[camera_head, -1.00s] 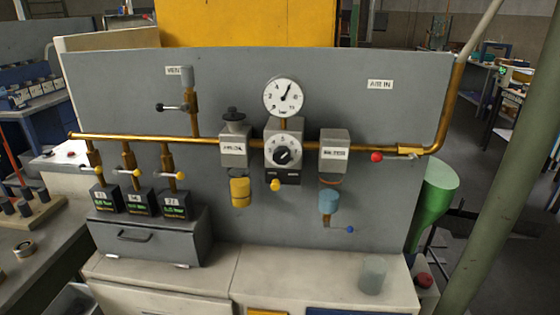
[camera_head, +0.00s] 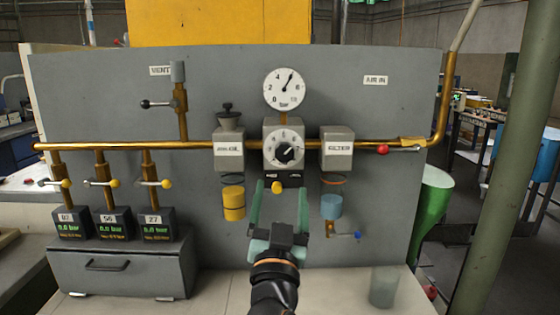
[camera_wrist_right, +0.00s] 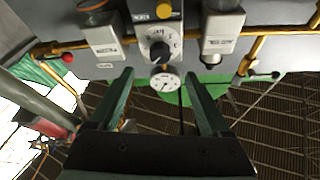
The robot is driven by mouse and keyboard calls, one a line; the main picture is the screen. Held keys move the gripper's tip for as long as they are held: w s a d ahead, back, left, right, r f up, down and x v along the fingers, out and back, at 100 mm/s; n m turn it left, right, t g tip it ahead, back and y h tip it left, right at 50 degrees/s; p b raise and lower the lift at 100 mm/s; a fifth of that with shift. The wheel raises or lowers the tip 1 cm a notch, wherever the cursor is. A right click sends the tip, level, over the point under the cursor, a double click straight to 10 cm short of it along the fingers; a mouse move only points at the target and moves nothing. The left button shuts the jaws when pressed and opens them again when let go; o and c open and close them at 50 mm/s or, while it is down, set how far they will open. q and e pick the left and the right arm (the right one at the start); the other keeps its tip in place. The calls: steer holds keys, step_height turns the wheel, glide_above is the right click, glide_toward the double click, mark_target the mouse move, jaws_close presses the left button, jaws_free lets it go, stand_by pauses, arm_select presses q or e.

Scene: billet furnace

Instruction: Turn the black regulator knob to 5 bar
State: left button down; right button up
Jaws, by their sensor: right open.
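The black regulator knob (camera_head: 284,152) sits on a grey block with a numbered dial in the middle of the panel. Its white mark appears to point up and to the right. The round pressure gauge (camera_head: 285,88) above it has its needle pointing up and slightly right. My right gripper (camera_head: 281,188) is open and empty, its green fingers pointing up just below the regulator in the head view. In the wrist view the knob (camera_wrist_right: 159,51) shows beyond and between the open fingertips (camera_wrist_right: 158,72), apart from them, with the gauge (camera_wrist_right: 165,82) below it. My left gripper is out of view.
A brass pipe (camera_head: 380,149) crosses the grey panel. The oiler (camera_head: 229,150) and filter (camera_head: 337,148) flank the regulator closely. A yellow button (camera_head: 277,187) is under the regulator. The red-handled valve (camera_head: 383,149) is at right. Several black display boxes (camera_head: 113,225) stand at lower left.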

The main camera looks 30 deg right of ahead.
mark_target(284, 157)
steer(key=p+x, duration=0.2)
steer(key=x, duration=0.8)
steer(key=shift+w+d+r, duration=0.1)
steer(key=shift+w+d, duration=0.15)
jaws_close()
